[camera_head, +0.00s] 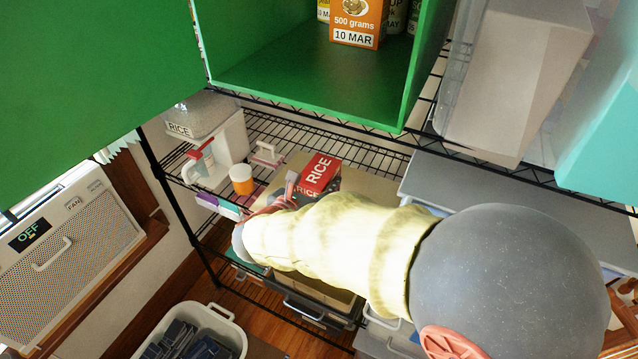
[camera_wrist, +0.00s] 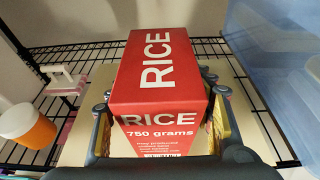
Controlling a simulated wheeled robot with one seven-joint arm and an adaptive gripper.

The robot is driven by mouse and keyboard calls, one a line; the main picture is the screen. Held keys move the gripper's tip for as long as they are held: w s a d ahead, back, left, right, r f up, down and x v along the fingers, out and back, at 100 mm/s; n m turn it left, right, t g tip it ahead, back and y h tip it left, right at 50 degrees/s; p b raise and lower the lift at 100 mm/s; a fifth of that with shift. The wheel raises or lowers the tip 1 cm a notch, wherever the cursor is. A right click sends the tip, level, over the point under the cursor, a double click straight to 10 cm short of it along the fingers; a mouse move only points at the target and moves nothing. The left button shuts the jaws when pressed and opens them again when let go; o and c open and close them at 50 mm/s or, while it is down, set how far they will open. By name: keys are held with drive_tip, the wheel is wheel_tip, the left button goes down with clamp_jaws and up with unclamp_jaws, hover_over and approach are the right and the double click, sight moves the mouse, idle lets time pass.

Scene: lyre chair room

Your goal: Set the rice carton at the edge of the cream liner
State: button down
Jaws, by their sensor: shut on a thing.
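The rice carton (camera_wrist: 158,70) is a red box with white RICE lettering and a "750 grams" label. In the wrist view my gripper (camera_wrist: 160,110) has a finger on each side of it and is shut on it. The carton (camera_head: 320,174) stands upright in the head view, beyond my gripper (camera_head: 284,192), which my arm partly hides. A cream, flat surface that looks like the liner (camera_wrist: 92,112) lies under and around the carton on the wire shelf; it also shows in the head view (camera_head: 372,188). I cannot tell whether the carton touches it.
An orange jar with a white lid (camera_wrist: 28,126) stands to the left, near a pink-and-white object (camera_wrist: 64,80). A translucent blue bin (camera_wrist: 275,50) is close on the right. A white jug (camera_head: 218,155) stands at the left.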

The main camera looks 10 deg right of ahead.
drive_tip(key=c, duration=0.8)
unclamp_jaws()
drive_tip(key=shift+f, duration=0.15)
drive_tip(key=shift+c, duration=0.2)
drive_tip(key=shift+o, duration=0.4)
drive_tip(key=shift+s+a+r, duration=0.1)
drive_tip(key=shift+r, duration=0.2)
drive_tip(key=p+v, duration=0.3)
drive_tip(key=v, duration=0.8)
drive_tip(key=shift+s+a, duration=0.2)
drive_tip(key=shift+s, duration=0.1)
